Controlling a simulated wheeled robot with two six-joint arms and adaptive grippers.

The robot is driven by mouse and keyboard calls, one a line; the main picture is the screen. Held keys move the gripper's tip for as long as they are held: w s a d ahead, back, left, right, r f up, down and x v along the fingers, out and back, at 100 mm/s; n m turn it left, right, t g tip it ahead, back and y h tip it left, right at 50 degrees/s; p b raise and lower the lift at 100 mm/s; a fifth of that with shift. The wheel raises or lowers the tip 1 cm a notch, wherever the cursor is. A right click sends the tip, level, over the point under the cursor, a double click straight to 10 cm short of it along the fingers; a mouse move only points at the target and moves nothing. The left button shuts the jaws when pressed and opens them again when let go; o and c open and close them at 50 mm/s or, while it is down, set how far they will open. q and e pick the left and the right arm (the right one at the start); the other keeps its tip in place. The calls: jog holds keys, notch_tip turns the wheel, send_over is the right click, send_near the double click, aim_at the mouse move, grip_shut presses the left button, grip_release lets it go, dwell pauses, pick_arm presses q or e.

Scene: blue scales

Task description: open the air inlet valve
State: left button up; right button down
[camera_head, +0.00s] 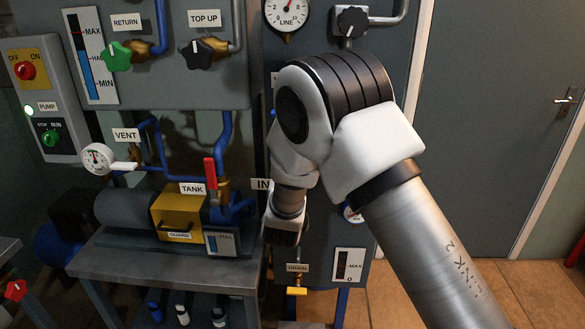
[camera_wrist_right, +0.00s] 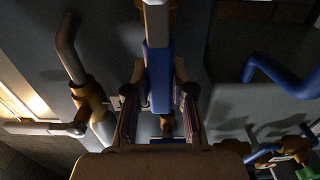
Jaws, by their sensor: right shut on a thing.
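My right arm covers the panel beside a partly hidden label (camera_head: 262,184) on which only "IN" reads, so the inlet valve itself is hidden in the head view. My right gripper shows in the right wrist view (camera_wrist_right: 160,104), its two fingers on either side of a blue handle (camera_wrist_right: 158,72). The gripper is shut on this handle. A brass fitting shows beyond the handle, between the fingers. The fingertips are hidden in the head view. My left gripper is in neither view.
A red-handled tank valve (camera_head: 210,172) and a yellow guard (camera_head: 178,215) stand left of my arm. A yellow drain handle (camera_head: 297,290) sits below it. In the wrist view, a pipe with a pale lever (camera_wrist_right: 45,127) is at left and blue pipes (camera_wrist_right: 285,80) at right.

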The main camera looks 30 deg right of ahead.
dwell(0.3)
jog(key=c, duration=1)
grip_release()
jog(key=shift+o, duration=0.2)
jog(key=v, duration=0.7)
jog(key=shift+s, duration=0.2)
jog(key=shift+a+f, duration=0.1)
jog(key=shift+a, duration=0.05)
